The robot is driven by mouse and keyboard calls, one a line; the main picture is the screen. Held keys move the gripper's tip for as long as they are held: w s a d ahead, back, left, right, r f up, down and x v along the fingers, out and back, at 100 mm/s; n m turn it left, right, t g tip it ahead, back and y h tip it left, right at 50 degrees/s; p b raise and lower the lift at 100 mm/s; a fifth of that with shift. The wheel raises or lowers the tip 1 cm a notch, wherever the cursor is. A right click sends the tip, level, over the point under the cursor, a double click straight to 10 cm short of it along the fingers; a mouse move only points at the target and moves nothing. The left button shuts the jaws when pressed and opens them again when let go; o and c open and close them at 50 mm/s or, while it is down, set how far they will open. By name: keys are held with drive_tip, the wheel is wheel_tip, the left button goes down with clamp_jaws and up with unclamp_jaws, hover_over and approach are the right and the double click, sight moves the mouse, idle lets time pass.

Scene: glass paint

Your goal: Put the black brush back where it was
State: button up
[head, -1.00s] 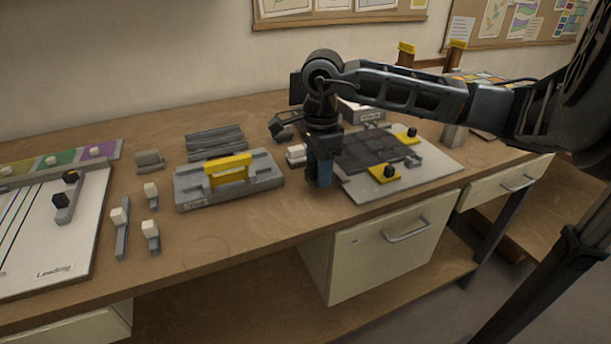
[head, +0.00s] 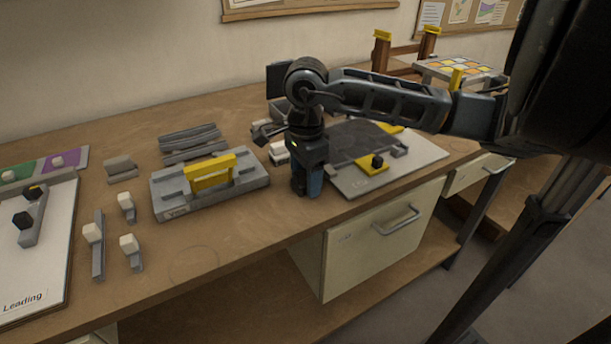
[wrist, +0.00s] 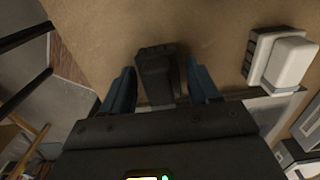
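A dark, blocky object (wrist: 157,75), which looks like the black brush, lies between my gripper's blue fingers in the wrist view. The fingers stand apart on either side of it. I cannot tell whether both touch it. In the head view my gripper (head: 308,187) points down close over the table, between the grey tray with the yellow handle (head: 245,190) and the white board (head: 430,158). A dark shape (head: 297,184) shows beside the blue finger there. Several white-headed pieces with grey handles, one of them long (head: 97,250), lie to the left.
A white-topped block (head: 279,152) stands just behind my gripper, and also shows in the wrist view (wrist: 285,62). A yellow piece with a black knob (head: 374,164) is on the white board. A panel (head: 35,270) lies far left. The front table near a faint ring (head: 193,265) is clear.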

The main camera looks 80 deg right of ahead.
drive_tip(key=shift+o, duration=0.6)
drive_tip(key=shift+r, duration=0.2)
wheel_tip(320, 180, up, 12)
drive_tip(key=b, duration=0.1)
